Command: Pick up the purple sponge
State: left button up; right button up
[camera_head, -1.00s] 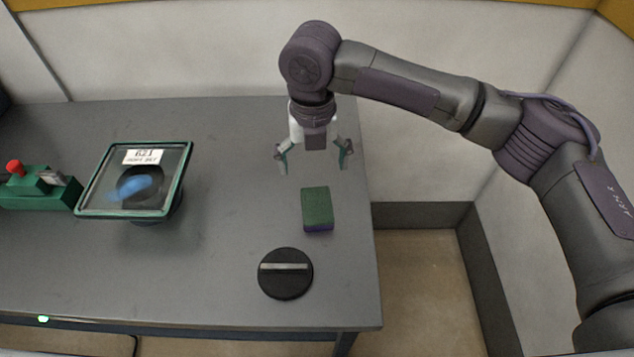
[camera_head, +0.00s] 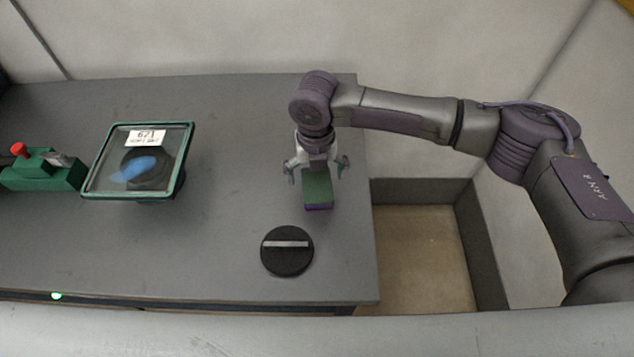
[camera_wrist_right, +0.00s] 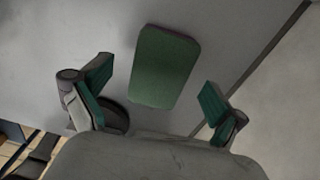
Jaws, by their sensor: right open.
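The sponge (camera_head: 318,190) lies on the grey table, with a green top and a purple lower layer along its near side. In the right wrist view the green top of the sponge (camera_wrist_right: 164,68) shows between and beyond the two fingers, apart from both. My right gripper (camera_head: 315,176) is open and empty, just above and behind the sponge in the head view; its fingers also show in the right wrist view (camera_wrist_right: 157,95). The gripper hides the far end of the sponge in the head view. My left gripper is not in view.
A black round disc with a light bar (camera_head: 287,251) lies in front of the sponge. A green-framed glass lid (camera_head: 187,163) with a blue item behind it stands to the left. A green box with a red button (camera_head: 42,171) is farther left. The table's right edge (camera_head: 369,230) is close.

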notch_tip(320, 180, down, 2)
jog(key=shift+d+f, duration=0.1)
jog(key=shift+d, duration=0.05)
jog(key=shift+f, duration=0.25)
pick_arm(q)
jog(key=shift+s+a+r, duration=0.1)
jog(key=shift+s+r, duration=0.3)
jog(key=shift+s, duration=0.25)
pick_arm(e)
jog(key=c, duration=0.8)
jog(key=shift+r, duration=0.1)
jog(key=shift+r, duration=0.5)
notch_tip(320, 180, up, 2)
jog(key=shift+r+b, duration=0.25)
jog(key=shift+b, duration=0.4)
pick_arm(q)
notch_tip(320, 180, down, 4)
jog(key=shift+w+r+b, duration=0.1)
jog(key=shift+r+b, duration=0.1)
jog(key=shift+b, duration=0.85)
pick_arm(e)
jog(key=s+d+r, duration=0.7)
jog(key=s+d, duration=0.1)
jog(key=shift+d+r, duration=0.2)
